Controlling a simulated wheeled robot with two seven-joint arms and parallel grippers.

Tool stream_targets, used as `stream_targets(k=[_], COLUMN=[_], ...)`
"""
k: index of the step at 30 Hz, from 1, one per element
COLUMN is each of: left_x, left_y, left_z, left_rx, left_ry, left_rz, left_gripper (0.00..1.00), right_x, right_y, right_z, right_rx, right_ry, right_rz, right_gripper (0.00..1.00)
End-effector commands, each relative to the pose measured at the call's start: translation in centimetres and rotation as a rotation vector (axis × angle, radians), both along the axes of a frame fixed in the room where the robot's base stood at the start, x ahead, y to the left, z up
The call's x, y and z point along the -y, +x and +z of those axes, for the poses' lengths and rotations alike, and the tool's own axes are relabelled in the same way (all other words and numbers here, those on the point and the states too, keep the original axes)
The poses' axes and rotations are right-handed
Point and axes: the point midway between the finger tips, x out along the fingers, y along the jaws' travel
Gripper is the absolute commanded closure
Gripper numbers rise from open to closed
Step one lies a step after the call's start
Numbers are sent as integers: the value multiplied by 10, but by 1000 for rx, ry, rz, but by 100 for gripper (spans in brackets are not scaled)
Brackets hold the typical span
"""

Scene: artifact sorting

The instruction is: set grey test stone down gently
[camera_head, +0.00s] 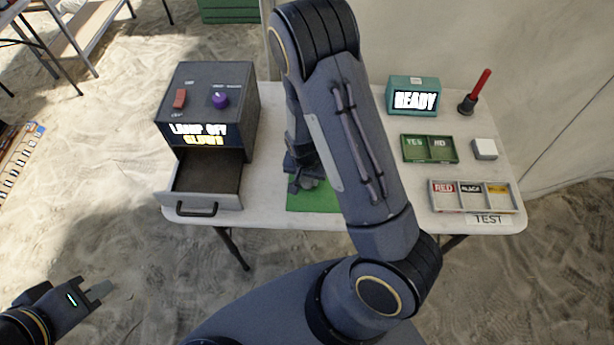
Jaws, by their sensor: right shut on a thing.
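My right arm reaches across the middle of the head view, and its gripper (302,178) points down over the green mat (312,202) on the table. It is shut on the grey test stone (307,184), a small grey lump low between the fingers. The stone is at or just above the mat; I cannot tell whether it touches. The forearm hides the mat's right part. My left gripper (97,286) is at the lower left, off the table, open and empty.
On the white table (270,97), a dark lamp box (208,100) has its drawer (207,180) pulled open at left. At right are a READY box (412,98), a YES/NO tray (430,149), a white block (484,149), a red-handled tool (474,95) and a three-compartment tray (472,208).

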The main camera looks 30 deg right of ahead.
Motion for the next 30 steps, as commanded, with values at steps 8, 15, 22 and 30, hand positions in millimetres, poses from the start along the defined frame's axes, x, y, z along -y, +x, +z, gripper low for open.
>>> stream_targets(k=[8, 15, 22, 30], left_x=[0, 0, 0, 0], left_y=[0, 0, 0, 0], left_z=[-3, -3, 1, 4], left_rx=[0, 0, 0, 0], left_ry=[0, 0, 0, 0], left_rz=[0, 0, 0, 0], left_gripper=[100, 100, 100, 100], right_x=[0, 0, 0, -5], right_y=[0, 0, 0, -2], right_z=[-2, -2, 2, 46], right_rx=[1, 0, 1, 8], right_ry=[-1, 0, -1, 1], right_rz=[-1, -1, -1, 3], right_gripper=[63, 45, 45, 45])
